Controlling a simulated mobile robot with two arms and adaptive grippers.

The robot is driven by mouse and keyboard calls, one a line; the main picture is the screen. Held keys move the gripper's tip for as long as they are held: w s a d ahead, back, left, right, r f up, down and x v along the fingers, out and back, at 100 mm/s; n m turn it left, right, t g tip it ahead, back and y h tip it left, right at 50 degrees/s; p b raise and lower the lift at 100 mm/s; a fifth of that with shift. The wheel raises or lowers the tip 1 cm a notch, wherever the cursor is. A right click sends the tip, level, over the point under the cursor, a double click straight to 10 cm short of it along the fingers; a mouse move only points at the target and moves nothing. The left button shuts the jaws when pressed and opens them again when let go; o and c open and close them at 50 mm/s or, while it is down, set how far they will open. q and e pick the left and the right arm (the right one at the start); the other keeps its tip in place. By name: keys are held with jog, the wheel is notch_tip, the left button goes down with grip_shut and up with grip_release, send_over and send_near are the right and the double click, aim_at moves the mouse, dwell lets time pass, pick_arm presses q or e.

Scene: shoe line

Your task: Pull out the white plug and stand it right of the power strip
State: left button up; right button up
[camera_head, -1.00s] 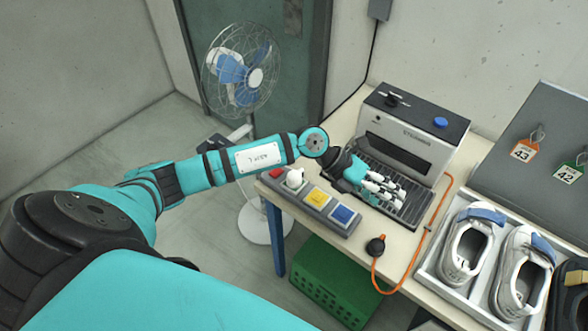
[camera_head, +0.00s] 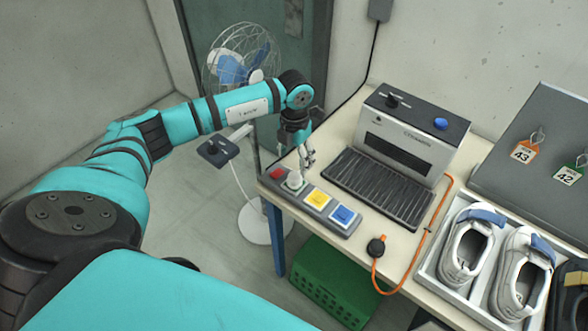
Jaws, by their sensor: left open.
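The power strip (camera_head: 325,216) is a grey bar at the front left edge of the table, with a red switch (camera_head: 277,174) at its left end. The white plug (camera_head: 294,180) sits upright in the strip, beside the red switch. Yellow and blue square pieces sit farther right on the strip. My left gripper (camera_head: 307,165) points down just behind and slightly right of the white plug. It is open, and I see nothing held in it. Whether a fingertip touches the plug cannot be told. My right gripper is not in view.
A machine with a ribbed conveyor (camera_head: 378,188) stands behind the strip. A black plug on an orange cable (camera_head: 376,246) lies right of the strip, near the table's front edge. Shoes (camera_head: 467,250) in a white tray fill the right. Bare table (camera_head: 340,246) shows between the strip and black plug.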

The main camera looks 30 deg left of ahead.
aim_at(294, 175)
pick_arm(q)
jog(key=shift+f+b, duration=3.15)
jog(key=shift+f, duration=1.35)
jog(key=shift+c, duration=0.2)
grip_shut()
jog(key=shift+r, duration=0.1)
jog(key=shift+w+r, duration=0.15)
jog(key=shift+r, duration=0.2)
jog(key=shift+r+p, duration=0.45)
jog(key=shift+r, duration=0.1)
jog(key=shift+r+p, duration=1.3)
jog(key=shift+r, duration=0.75)
